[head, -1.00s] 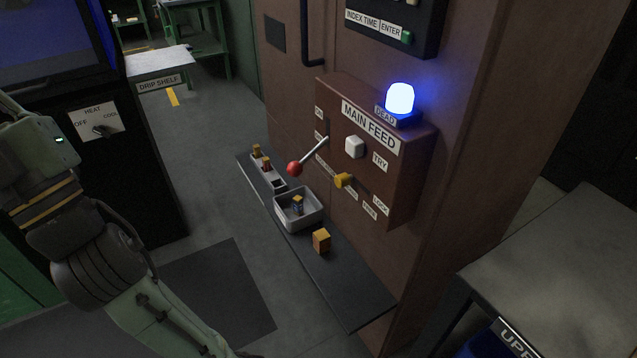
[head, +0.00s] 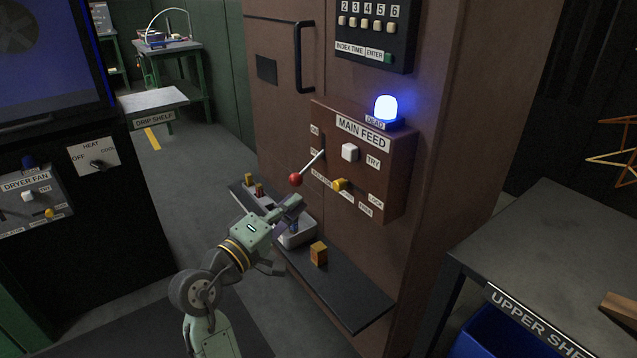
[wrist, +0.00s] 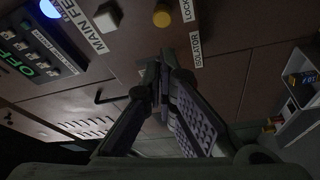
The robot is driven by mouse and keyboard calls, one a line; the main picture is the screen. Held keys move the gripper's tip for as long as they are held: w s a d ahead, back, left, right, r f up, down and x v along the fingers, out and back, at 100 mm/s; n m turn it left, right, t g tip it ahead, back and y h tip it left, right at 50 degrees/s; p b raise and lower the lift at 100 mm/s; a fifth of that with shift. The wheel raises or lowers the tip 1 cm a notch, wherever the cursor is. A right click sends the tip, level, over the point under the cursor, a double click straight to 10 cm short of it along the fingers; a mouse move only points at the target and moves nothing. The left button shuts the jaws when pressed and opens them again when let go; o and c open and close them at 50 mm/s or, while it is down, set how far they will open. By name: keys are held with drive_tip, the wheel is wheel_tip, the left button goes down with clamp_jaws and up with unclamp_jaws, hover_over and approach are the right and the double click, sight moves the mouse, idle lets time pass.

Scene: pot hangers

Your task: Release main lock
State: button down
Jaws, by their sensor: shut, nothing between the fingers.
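The brown MAIN FEED box (head: 392,185) is on the cabinet front. Its yellow lock knob (head: 340,184) sits low on the face, left of the LOCK label (head: 376,200). It also shows at the top of the wrist view (wrist: 162,17). I cannot tell which way it is turned. The red-ball lever (head: 296,179) sticks out left of it, and a white TRY button (head: 349,152) sits above. The DEAD lamp (head: 386,108) glows blue. My gripper (head: 299,201) is shut and empty, below the lever ball and left of the knob, apart from the knob. Its fingertips meet in the wrist view (wrist: 163,62).
A dark shelf (head: 350,298) below the box carries a grey tray (head: 297,239), partly hidden by my gripper, an orange block (head: 318,253) and small pegs (head: 254,186). A grey table (head: 540,240) stands at right. A long handle (head: 299,58) projects from the cabinet above left.

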sight(339, 185)
drive_tip(key=shift+w, duration=0.1)
drive_tip(key=shift+p+x, duration=1.5)
drive_tip(key=shift+x, duration=3.45)
drive_tip(key=s+d, duration=0.1)
drive_tip(key=s, duration=0.1)
drive_tip(key=s+d, duration=0.2)
drive_tip(key=shift+s+d+r+p, duration=0.1)
drive_tip(key=shift+s+d+p, duration=0.15)
drive_tip(key=shift+s+p, duration=0.15)
